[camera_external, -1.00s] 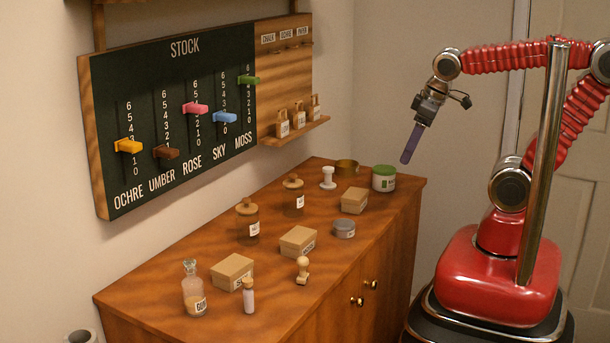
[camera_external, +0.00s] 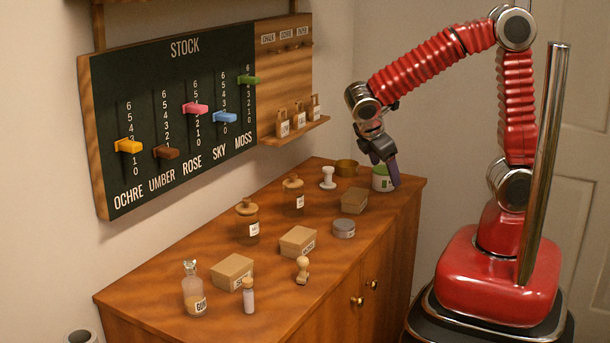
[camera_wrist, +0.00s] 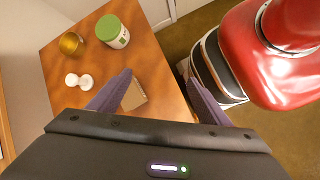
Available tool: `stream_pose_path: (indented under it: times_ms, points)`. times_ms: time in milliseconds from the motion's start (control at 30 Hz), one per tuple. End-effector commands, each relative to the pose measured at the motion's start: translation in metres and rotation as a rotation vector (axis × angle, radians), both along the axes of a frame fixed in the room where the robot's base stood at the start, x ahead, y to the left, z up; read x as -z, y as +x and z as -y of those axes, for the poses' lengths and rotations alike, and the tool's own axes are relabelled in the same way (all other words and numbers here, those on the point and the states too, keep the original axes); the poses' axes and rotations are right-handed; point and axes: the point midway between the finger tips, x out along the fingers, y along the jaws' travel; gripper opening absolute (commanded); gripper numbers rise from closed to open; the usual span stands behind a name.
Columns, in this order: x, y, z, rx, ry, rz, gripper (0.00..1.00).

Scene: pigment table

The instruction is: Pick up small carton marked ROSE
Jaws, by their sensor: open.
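Three small brown cartons lie on the wooden cabinet top. The far one (camera_external: 354,200) shows no readable label. The middle carton (camera_external: 298,241) and the near-left carton (camera_external: 232,271) bear white labels too small to read surely, so I cannot tell which is marked ROSE. My gripper (camera_external: 388,172) is open and empty, pointing down in front of the green-lidded jar, above and behind the far carton. In the wrist view, a carton (camera_wrist: 134,97) shows between the purple fingers (camera_wrist: 158,80), close to the left finger and partly hidden by it.
The green-lidded jar (camera_external: 381,181), white spool (camera_external: 328,178), brass cup (camera_external: 346,168) and grey tin (camera_external: 344,228) stand around the far carton. Brown jars (camera_external: 293,195), a wooden stamp (camera_external: 302,270), a cork vial (camera_external: 248,296) and a glass bottle (camera_external: 193,289) stand nearer.

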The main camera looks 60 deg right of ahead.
Motion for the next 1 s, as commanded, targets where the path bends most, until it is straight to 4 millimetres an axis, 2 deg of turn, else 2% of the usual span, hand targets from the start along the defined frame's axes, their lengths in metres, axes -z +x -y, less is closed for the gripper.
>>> stream_pose_path:
  times_ms: [333, 600, 800, 1000]
  points:
    - [0.025, 0.030, -0.030, -0.238, -0.250, -0.181, 0.71]
    - [0.045, 0.052, -0.062, -0.412, -0.455, -0.298, 0.71]
    - [0.061, 0.065, -0.090, -0.530, -0.607, -0.370, 0.71]
    - [0.070, 0.071, -0.106, -0.590, -0.692, -0.403, 0.71]
